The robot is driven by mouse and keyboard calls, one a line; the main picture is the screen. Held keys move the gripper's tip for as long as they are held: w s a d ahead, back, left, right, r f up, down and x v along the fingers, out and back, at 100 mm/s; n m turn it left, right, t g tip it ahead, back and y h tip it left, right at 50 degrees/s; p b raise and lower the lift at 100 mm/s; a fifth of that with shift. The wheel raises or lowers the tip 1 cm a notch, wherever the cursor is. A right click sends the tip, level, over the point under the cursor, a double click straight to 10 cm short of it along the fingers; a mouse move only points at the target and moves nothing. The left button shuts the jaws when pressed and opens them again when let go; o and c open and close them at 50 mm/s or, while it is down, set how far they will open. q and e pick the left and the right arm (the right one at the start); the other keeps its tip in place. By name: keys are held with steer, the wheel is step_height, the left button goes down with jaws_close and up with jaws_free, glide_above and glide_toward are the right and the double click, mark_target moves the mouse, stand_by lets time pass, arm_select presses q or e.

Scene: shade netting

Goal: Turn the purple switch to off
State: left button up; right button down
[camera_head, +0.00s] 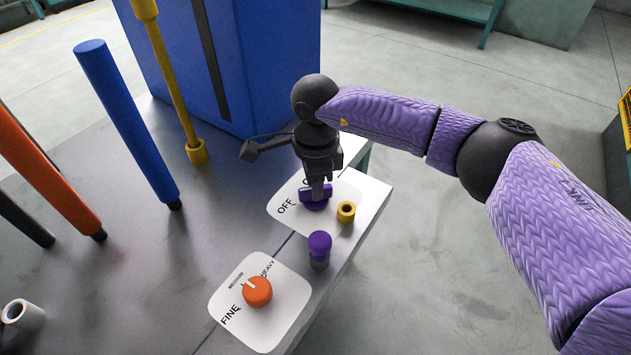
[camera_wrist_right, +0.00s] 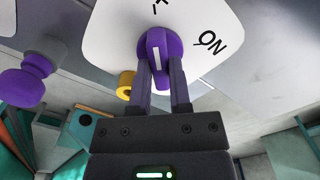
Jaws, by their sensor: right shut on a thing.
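The purple switch (camera_head: 315,197) sits on a white plate (camera_head: 357,190) marked OFF on its left side. My right gripper (camera_head: 317,186) comes down on it from above and is shut on its raised grip. In the right wrist view the purple switch (camera_wrist_right: 154,50) stands between the two fingertips of my right gripper (camera_wrist_right: 162,75). A white line runs along its grip. The ON label (camera_wrist_right: 212,43) shows to its right there, and the other label is partly cut off at the top edge. My left gripper is not in view.
A yellow ring (camera_head: 346,212) and a purple-topped knob (camera_head: 319,246) stand close to the switch. An orange dial (camera_head: 257,291) sits on another white plate. A blue box (camera_head: 265,60) rises behind. Blue, orange and yellow poles stand at left.

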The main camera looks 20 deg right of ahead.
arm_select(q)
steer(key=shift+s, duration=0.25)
arm_select(e)
steer(key=c, duration=0.6)
jaws_free()
arm_select(q)
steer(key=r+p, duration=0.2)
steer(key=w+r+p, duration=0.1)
steer(key=p, duration=0.1)
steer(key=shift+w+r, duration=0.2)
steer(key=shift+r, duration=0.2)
arm_select(e)
steer(key=shift+o, duration=0.2)
step_height(320, 180, up, 10)
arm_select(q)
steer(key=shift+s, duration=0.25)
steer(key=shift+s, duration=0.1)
